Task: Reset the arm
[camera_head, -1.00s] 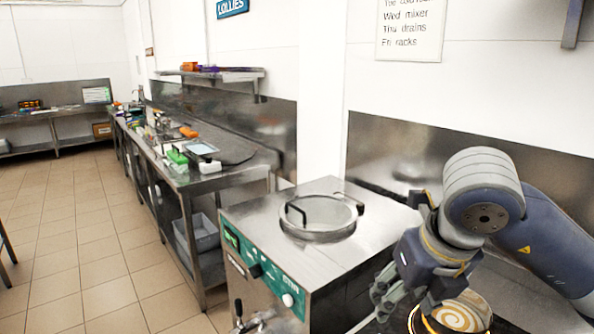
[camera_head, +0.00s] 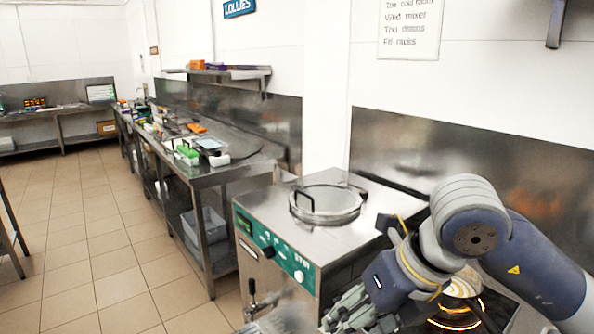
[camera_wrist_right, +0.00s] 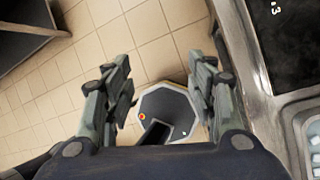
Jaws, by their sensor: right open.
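My right arm comes in from the right in the head view. Its gripper (camera_head: 348,312) is low, beside the front right of the steel batch freezer (camera_head: 350,228), with its fingertips near the bottom edge of the picture. In the right wrist view the gripper (camera_wrist_right: 160,90) is open, with its two fingers wide apart and nothing between them. Tiled floor (camera_wrist_right: 150,48) and a dark octagonal part with a red button, perhaps of my base, show beyond the fingers. My left gripper is not in view.
The freezer has a round lid (camera_head: 325,205), green control panel (camera_head: 270,245) and front tap (camera_head: 252,300). A glowing round swirl-patterned thing (camera_head: 462,290) lies behind my right wrist. A steel bench (camera_head: 225,172) with several items runs back. Floor at left (camera_head: 90,230) is clear.

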